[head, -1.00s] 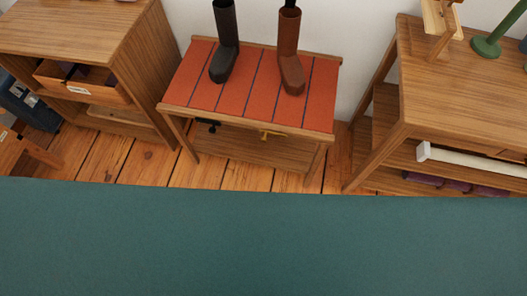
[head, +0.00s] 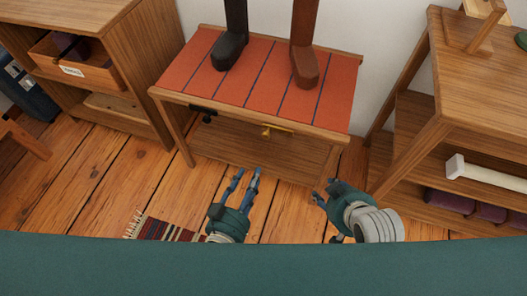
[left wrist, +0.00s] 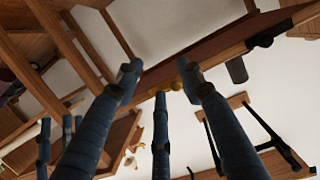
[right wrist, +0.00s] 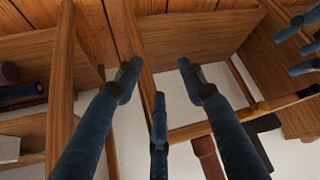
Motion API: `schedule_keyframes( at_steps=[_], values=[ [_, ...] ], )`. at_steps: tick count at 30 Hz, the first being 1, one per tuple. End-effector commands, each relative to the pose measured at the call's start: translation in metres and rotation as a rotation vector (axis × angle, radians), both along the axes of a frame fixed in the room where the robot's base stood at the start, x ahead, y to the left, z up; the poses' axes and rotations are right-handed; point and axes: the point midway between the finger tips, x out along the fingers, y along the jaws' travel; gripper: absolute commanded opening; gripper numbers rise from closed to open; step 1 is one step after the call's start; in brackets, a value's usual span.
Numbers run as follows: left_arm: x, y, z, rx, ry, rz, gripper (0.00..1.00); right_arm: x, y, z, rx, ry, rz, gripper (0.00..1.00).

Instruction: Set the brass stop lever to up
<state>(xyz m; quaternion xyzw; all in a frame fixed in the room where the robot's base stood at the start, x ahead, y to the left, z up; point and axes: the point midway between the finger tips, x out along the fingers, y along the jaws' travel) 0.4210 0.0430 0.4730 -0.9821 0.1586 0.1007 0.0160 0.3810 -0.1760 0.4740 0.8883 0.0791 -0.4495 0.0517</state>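The brass stop lever (head: 277,130) is on the front rail of the red-topped bench (head: 225,103). Its bar lies roughly sideways along the rail. In the left wrist view its yellow end (left wrist: 178,86) shows between the fingertips, with depth unclear. A black lever (head: 203,112) sits on the same rail further left. My left gripper (head: 246,173) is open and empty, in front of the bench and below the brass lever. My right gripper (head: 324,190) is open and empty, in front of the bench's right end, apart from the lever.
A black boot (head: 231,45) and a brown boot (head: 304,55) stand on the bench. A wooden cabinet with a drawer (head: 75,68) is on the left. A wooden shelf table (head: 470,80) stands close on the right. A striped rug (head: 165,230) lies on the floor.

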Motion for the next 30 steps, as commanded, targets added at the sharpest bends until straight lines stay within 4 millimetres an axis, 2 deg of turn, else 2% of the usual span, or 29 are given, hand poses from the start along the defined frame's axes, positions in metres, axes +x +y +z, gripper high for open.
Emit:
schedule_keyframes(
  at_steps=[4,8,11,16,24,30],
  values=[
    [0.005,-0.008,0.035,-0.049,-0.147,0.005,0.39,0.001,0.001,0.027,0.011,-0.063,0.001,0.4],
    [0.007,-0.01,0.053,-0.064,-0.196,0.006,0.39,0.001,0.001,0.041,0.016,-0.088,0.001,0.4],
    [0.013,-0.012,0.055,-0.066,-0.202,0.006,0.39,0.007,0.003,0.047,0.022,-0.117,0.003,0.4],
    [0.036,-0.019,0.055,-0.065,-0.201,0.006,0.39,0.029,0.011,0.063,0.046,-0.224,0.011,0.4],
    [0.077,-0.033,0.054,-0.065,-0.199,0.006,0.39,0.066,0.026,0.105,0.099,-0.452,0.026,0.4],
    [0.098,-0.04,0.053,-0.064,-0.196,0.006,0.39,0.082,0.034,0.133,0.13,-0.584,0.035,0.4]
  ],
)
